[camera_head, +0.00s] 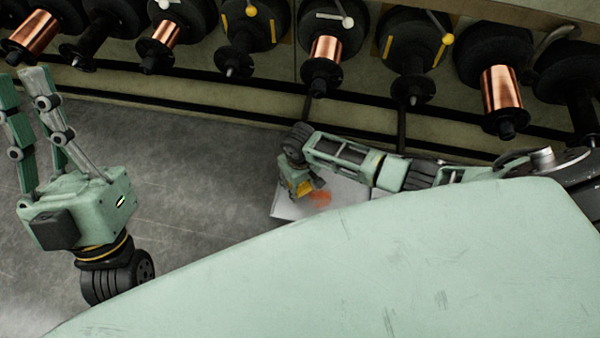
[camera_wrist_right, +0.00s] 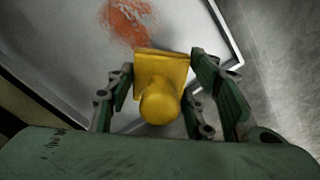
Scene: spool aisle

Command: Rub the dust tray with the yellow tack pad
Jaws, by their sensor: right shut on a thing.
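The dust tray (camera_head: 290,208) is pale grey with a low rim and lies on the floor, partly hidden by my right arm and my pale green body. A patch of orange-red dust (camera_head: 320,198) is on it. In the right wrist view the tray (camera_wrist_right: 75,60) and the dust (camera_wrist_right: 128,22) lie beyond the pad. The yellow tack pad (camera_wrist_right: 160,80) has a rounded knob. My right gripper (camera_wrist_right: 160,95) is shut on it, one finger on each side. The pad is over the tray beside the dust; contact with the tray is unclear. My left gripper (camera_head: 30,75) points up, empty, fingers apart.
A rack with several dark spools, some wound with copper wire (camera_head: 325,48), runs along the back. Its lower rail (camera_head: 230,112) is close behind my right arm. Grey floor (camera_head: 190,160) is clear between my left gripper and the tray.

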